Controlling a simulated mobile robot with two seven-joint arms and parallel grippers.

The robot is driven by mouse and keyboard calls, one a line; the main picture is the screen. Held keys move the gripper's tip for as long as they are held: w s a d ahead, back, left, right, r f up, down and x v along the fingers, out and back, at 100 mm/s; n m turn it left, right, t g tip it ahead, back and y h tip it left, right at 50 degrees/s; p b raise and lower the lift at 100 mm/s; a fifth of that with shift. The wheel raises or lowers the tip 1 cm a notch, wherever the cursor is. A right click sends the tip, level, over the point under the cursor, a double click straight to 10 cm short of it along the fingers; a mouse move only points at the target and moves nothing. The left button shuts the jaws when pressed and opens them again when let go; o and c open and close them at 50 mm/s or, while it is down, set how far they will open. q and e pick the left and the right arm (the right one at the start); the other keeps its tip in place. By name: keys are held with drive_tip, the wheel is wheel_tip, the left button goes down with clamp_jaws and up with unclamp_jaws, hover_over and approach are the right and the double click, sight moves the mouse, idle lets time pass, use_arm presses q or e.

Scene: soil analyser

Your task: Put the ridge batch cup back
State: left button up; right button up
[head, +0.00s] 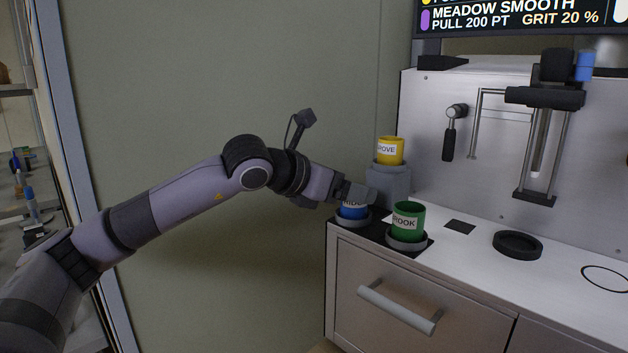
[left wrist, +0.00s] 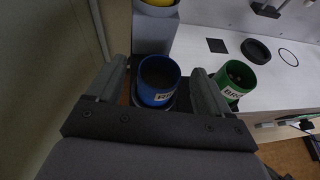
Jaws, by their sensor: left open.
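The blue ridge batch cup (head: 352,212) stands in a grey ring holder (head: 352,222) on a black mat at the left end of the counter. Its label is partly hidden by my left gripper (head: 356,194) in the head view. In the left wrist view the blue cup (left wrist: 159,92) is upright, with its open top facing the camera and dark contents inside. My left gripper (left wrist: 161,76) is open, with one finger on each side of the cup. I cannot tell whether either finger touches it. My right gripper is out of view.
A green cup labelled BROOK (head: 407,222) stands close to the right in its own ring. A yellow cup (head: 390,150) sits on a grey pedestal (head: 388,187) behind. A black ring (head: 517,245) lies further right on the counter. A drawer handle (head: 397,309) juts out below.

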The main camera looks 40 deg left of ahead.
use_arm(q)
drive_tip(key=b+v, duration=0.2)
drive_tip(key=v, duration=0.7)
drive_tip(key=shift+s+b, duration=0.3)
drive_tip(key=shift+s, duration=0.1)
drive_tip(key=shift+a+r, duration=0.1)
drive_tip(key=shift+r, duration=0.05)
